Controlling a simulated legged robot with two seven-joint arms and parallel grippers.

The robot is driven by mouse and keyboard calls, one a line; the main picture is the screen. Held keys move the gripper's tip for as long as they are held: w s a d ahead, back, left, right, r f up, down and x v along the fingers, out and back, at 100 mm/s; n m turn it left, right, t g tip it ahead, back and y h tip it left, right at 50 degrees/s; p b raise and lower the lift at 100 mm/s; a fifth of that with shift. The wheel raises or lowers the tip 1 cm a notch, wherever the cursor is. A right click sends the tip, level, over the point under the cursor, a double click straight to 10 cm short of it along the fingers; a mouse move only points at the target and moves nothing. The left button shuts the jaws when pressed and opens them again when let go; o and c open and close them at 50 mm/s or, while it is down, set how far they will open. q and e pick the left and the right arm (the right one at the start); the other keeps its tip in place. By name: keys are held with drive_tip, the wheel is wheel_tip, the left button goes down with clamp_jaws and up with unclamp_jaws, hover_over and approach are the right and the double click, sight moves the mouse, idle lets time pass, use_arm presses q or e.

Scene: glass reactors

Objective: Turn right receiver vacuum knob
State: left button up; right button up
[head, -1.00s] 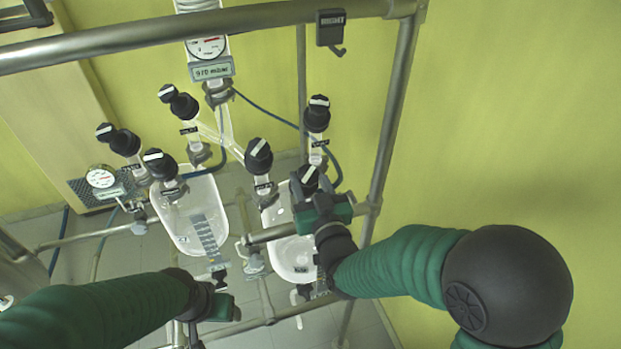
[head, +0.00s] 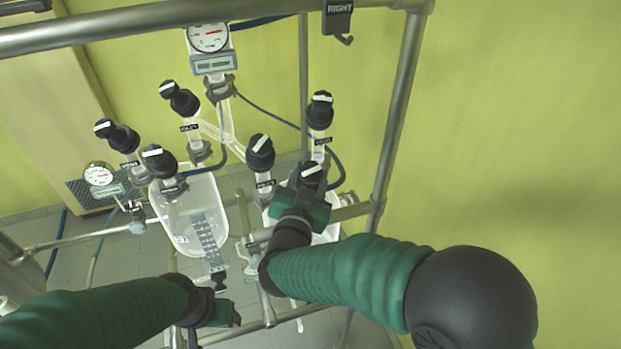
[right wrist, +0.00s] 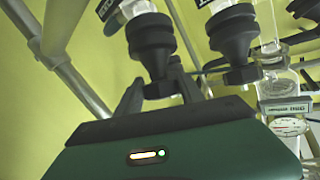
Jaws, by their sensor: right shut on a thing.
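In the head view, a black knob (head: 311,175) with a white mark on top sits between the fingers of my right gripper (head: 306,184). The right gripper comes at it from below and is shut on it. The right wrist view shows the gripper's two fingers (right wrist: 160,90) on either side of the black knob (right wrist: 154,50). Its label is not legible. The right receiver vessel (head: 328,232) is mostly hidden behind my gripper and arm. My left gripper (head: 226,313) hangs low at the left, away from the knobs; its fingers are not clear.
Other marked black knobs stand close by: one behind (head: 320,108) and one to the left (head: 260,152). A glass vessel (head: 195,215) hangs left of my right gripper. A metal frame post (head: 398,110) stands at right, with open wall beyond.

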drive_tip(key=shift+o, duration=0.2)
drive_tip(key=m+g+h, duration=0.1)
drive_tip(key=m, duration=0.1)
drive_tip(key=m+g+h+p, duration=0.1)
drive_tip(key=m+h, duration=0.1)
drive_tip(key=shift+w+a+h, duration=0.15)
drive_tip(key=shift+h, duration=0.15)
drive_tip(key=shift+w+f+m+g+h+p, duration=0.15)
drive_tip(key=shift+m+g+h+p, duration=0.7)
drive_tip(key=shift+m, duration=0.45)
drive_tip(key=shift+c, duration=0.2)
drive_tip(key=shift+g, duration=0.35)
drive_tip(key=o, duration=1)
drive_tip(key=shift+o, duration=1.4)
drive_tip(key=shift+f, duration=0.1)
drive_tip(key=shift+o, duration=0.6)
drive_tip(key=shift+w, duration=0.2)
